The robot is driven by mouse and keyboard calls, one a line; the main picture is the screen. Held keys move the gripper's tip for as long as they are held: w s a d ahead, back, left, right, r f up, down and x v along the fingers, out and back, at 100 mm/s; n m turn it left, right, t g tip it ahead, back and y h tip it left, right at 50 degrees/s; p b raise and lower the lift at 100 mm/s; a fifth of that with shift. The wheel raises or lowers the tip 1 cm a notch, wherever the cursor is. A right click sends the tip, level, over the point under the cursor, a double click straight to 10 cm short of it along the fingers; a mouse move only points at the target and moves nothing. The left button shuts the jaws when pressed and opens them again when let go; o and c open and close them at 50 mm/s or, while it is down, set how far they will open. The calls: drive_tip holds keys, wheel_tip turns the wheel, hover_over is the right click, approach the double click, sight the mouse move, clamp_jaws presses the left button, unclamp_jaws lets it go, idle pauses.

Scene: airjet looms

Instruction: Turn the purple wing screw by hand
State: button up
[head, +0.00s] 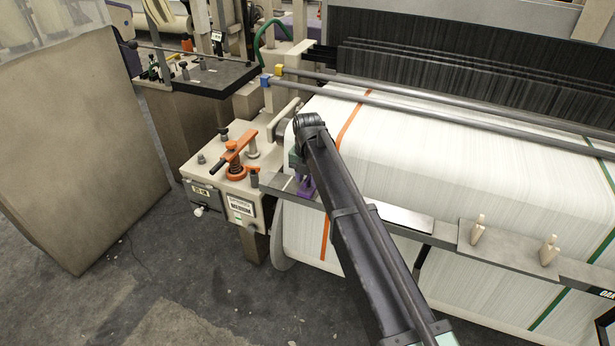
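A small purple part, which looks like the purple wing screw (305,188), shows in the head view. It is at the left end of the grey front rail, just left of my arm. My arm reaches from the lower right up to a dark elbow beside it. A bit of my gripper (297,162) seems to show below that elbow, just above the purple part. The arm hides most of the gripper, including its fingers. I cannot tell whether it touches the screw or whether it is open or shut.
An orange lever (240,148) and an orange knob (236,170) stand on the beige machine box (222,187) to the left. The white warp sheet (440,150) lies behind my arm. Two pegs (548,250) stand on the rail at right. Grey floor (120,290) is clear at lower left.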

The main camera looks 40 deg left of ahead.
drive_tip(key=shift+r, duration=0.1)
wheel_tip(320, 180, up, 6)
drive_tip(key=p, duration=0.6)
wheel_tip(320, 180, up, 11)
drive_tip(key=p, duration=1.1)
drive_tip(key=shift+f, duration=0.2)
